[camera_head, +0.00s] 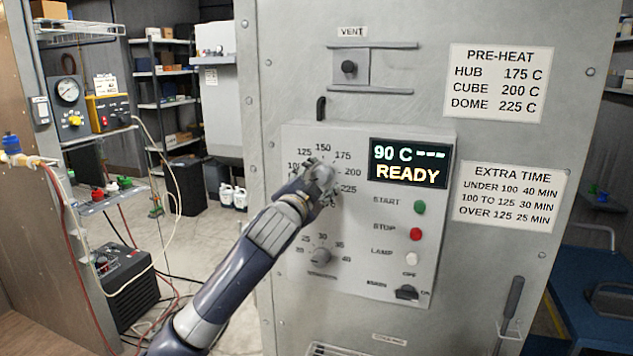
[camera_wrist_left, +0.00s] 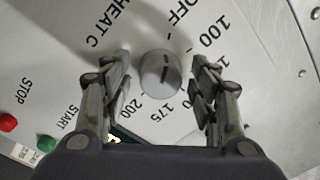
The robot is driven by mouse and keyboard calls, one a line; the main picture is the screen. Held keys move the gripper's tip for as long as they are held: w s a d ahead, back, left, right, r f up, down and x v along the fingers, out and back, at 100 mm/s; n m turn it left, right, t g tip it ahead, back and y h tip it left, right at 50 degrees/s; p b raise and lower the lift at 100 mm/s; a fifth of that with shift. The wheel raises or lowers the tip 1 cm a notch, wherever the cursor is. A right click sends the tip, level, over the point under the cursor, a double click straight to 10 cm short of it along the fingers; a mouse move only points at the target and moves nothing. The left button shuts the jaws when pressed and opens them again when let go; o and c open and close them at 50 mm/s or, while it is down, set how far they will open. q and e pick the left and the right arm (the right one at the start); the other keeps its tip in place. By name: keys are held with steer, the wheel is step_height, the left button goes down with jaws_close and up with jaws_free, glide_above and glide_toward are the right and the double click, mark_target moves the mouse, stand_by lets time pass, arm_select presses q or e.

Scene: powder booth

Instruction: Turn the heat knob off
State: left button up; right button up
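The heat knob (camera_wrist_left: 161,74), a round grey knob with a dark pointer line, sits between the fingers of my left gripper (camera_wrist_left: 164,84) in the left wrist view. The fingers are apart on either side of it, with gaps showing. Dial marks around it include OFF, 100, 175 and 200. The line runs roughly between the OFF side and the 175 side; I cannot tell which end points. In the head view my left gripper (camera_head: 322,180) covers the heat knob on the control panel (camera_head: 350,277). My right gripper is not in view.
The display (camera_head: 409,163) reads 90 C READY. A lower knob (camera_head: 320,256), the green START button (camera_head: 419,207), the red STOP button (camera_head: 415,234), a lamp button (camera_head: 411,258) and a black switch (camera_head: 406,292) share the panel. A vent slider (camera_head: 349,68) is above.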

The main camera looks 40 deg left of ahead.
arm_select(q)
steer(key=v, duration=1.2)
steer(key=shift+a, duration=0.1)
stand_by(0.4)
